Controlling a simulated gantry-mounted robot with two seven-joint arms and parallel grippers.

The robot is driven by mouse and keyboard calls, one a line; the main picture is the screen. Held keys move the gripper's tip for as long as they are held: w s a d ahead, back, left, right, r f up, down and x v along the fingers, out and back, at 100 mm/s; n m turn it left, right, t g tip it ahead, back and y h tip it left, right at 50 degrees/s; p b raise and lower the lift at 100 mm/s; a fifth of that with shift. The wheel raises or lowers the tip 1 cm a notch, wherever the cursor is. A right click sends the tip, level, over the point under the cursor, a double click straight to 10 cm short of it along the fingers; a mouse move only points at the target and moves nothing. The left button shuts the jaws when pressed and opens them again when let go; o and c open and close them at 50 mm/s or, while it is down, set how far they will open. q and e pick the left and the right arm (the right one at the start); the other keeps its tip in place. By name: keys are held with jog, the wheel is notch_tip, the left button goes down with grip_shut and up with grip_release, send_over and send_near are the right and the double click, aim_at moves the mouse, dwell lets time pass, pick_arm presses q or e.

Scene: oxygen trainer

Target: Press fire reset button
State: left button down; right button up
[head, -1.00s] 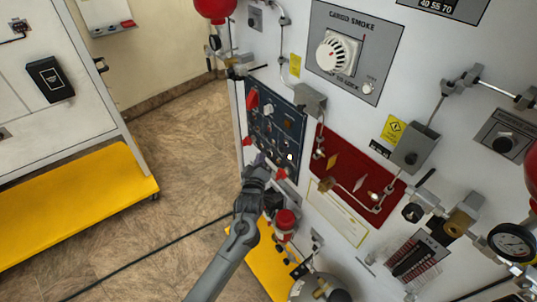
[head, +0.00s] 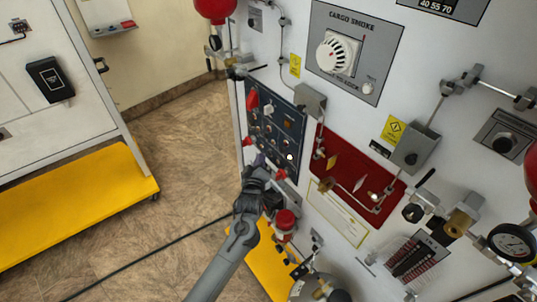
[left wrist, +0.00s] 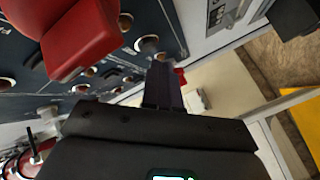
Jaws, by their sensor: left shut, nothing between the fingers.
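A dark control panel (head: 280,125) with several knobs, buttons and red guards is mounted on the white trainer wall. My left gripper (head: 258,162) is at the lower left edge of this panel. In the left wrist view the fingers of my left gripper (left wrist: 163,88) are shut and empty, pointing at the panel's lower part. A large red guard (left wrist: 82,38) is close beside them at the upper left, and round buttons (left wrist: 147,44) show near the fingertips. I cannot read any label, so I cannot tell which button is the fire reset. My right gripper is not in view.
A red panel (head: 350,175) with fittings is to the right of the dark panel. A red knob (head: 285,220) stands just below my left gripper. A pressure gauge (head: 512,242) is at the far right. Open floor and a yellow-based cabinet (head: 75,210) are to the left.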

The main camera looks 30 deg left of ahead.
pick_arm(q)
jog(key=shift+w, duration=0.15)
dwell(0.7)
jog(key=shift+w+d, duration=0.2)
jog(key=shift+w, duration=0.05)
jog(key=shift+w+d, duration=0.1)
jog(key=shift+w, duration=0.25)
dwell(0.9)
jog(key=shift+s, duration=0.1)
jog(key=shift+s+a+p, duration=0.25)
jog(key=shift+s+p, duration=0.2)
jog(key=shift+s, duration=0.2)
jog(key=s+p, duration=0.1)
jog(key=s+a+p, duration=0.1)
jog(key=s, duration=0.1)
jog(key=s+p, duration=0.1)
jog(key=shift+s+a, duration=0.35)
